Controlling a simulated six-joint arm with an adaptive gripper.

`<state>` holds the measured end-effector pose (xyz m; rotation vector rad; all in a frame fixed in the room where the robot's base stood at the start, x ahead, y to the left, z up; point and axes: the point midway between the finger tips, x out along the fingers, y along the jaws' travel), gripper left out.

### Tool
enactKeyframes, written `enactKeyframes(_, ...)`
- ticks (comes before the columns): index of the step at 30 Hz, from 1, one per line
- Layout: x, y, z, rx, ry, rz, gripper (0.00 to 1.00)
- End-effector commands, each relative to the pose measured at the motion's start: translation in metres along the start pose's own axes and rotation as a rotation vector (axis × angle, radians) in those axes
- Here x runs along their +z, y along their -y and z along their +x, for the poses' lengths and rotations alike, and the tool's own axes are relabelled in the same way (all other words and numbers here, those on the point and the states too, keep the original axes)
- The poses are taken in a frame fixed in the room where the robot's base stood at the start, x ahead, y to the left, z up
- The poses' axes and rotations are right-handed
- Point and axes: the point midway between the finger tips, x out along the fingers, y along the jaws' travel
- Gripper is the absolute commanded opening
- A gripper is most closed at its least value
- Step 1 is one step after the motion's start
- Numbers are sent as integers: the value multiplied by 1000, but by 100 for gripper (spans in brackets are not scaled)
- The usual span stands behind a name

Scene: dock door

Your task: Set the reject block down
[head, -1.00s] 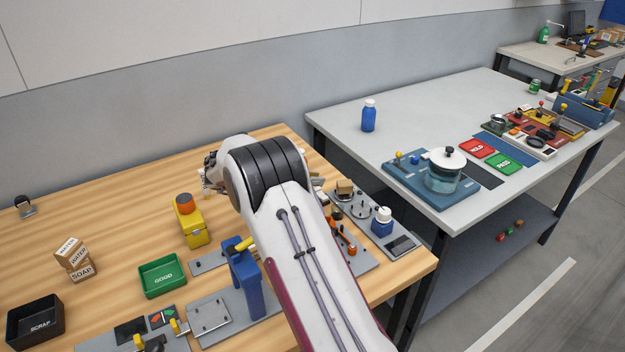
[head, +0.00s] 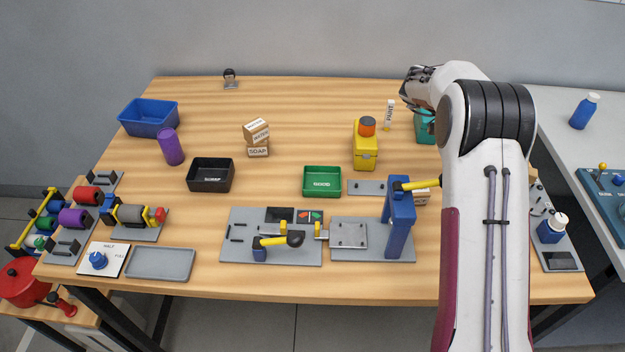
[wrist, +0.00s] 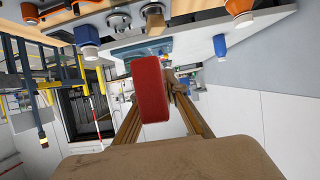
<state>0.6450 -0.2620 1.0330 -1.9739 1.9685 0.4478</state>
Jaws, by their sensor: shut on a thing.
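My gripper (wrist: 155,98) is shut on a red block (wrist: 150,90), held between its two fingers in the wrist view. In the head view my gripper (head: 415,90) is at the back right of the wooden table, partly hidden by my arm; the block cannot be made out there. A black open bin marked SCRAP (head: 211,187) stands left of the middle of the table. A green open bin marked GOOD (head: 322,194) stands to its right. No contents can be made out in either bin.
A yellow box with an orange top (head: 366,150), a PAINT tube (head: 389,115) and a teal container (head: 424,132) stand near my gripper. Stacked cartons (head: 257,140) stand behind the bins. A blue post with a yellow handle (head: 399,220) stands in front. The table's back middle is clear.

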Motion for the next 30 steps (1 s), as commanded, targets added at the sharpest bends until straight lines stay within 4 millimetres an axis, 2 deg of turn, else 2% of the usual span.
enactKeyframes(1, 9, 6, -10, -17, 1, -12, 0)
enactKeyframes(5, 20, 17, -33, -51, 1, -28, 0)
enactKeyframes(11, 42, 35, -80, -120, 1, -60, 0)
enactKeyframes(21, 90, 60, -178, -261, 1, -129, 0)
enactKeyframes(30, 134, 67, -268, -386, 2, -188, 0)
